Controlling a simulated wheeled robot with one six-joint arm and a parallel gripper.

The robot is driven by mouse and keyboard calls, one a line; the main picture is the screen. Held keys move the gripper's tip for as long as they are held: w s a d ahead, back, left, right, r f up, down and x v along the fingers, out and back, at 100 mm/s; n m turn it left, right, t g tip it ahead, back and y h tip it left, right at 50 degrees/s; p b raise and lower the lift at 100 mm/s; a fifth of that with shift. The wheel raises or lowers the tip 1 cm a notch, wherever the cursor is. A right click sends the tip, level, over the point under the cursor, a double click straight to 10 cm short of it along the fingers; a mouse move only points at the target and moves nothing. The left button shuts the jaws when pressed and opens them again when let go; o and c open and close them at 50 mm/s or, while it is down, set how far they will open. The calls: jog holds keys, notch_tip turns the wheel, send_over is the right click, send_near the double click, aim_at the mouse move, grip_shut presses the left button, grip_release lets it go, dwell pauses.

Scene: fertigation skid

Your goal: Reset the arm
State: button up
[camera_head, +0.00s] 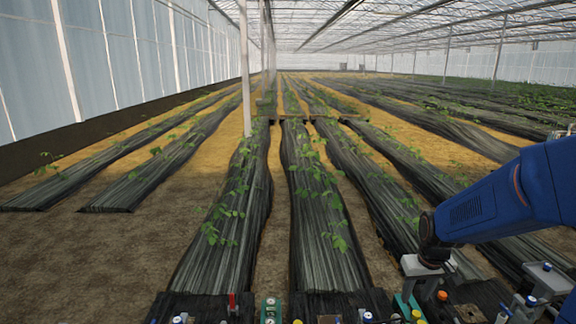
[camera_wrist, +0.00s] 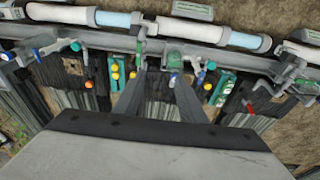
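My blue arm reaches in from the right of the head view, and its dark wrist end is low over the fertigation skid. In the wrist view my gripper (camera_wrist: 160,82) has its two dark fingers apart, with an empty gap between them. The fingers point toward the skid's pipework, and I see nothing held. The skid's grey rail (camera_wrist: 235,58) crosses the wrist view beyond the fingertips. I cannot tell whether the fingertips touch anything.
White and pale blue pipes (camera_wrist: 80,14) run along the top of the wrist view. A red-handled valve (camera_head: 233,303) and a green block with gauges (camera_head: 270,311) stand at the front. Black-covered plant rows (camera_head: 325,220) stretch away behind. A white post (camera_head: 244,70) stands left of centre.

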jog(key=s+a+r+t, duration=0.1)
jog(key=s+a+r, duration=0.2)
jog(key=s+r, duration=0.3)
jog(key=s+a+r+t, duration=0.1)
jog(key=s+a+r, duration=0.3)
jog(key=s, duration=1.1)
notch_tip(320, 180, up, 3)
jog(key=shift+t, duration=0.3)
jog(key=shift+s+a+r, duration=0.1)
jog(key=shift+s+a, duration=0.1)
jog(key=shift+s, duration=0.4)
jog(key=shift+c, duration=0.7)
jog(key=shift+w, duration=0.1)
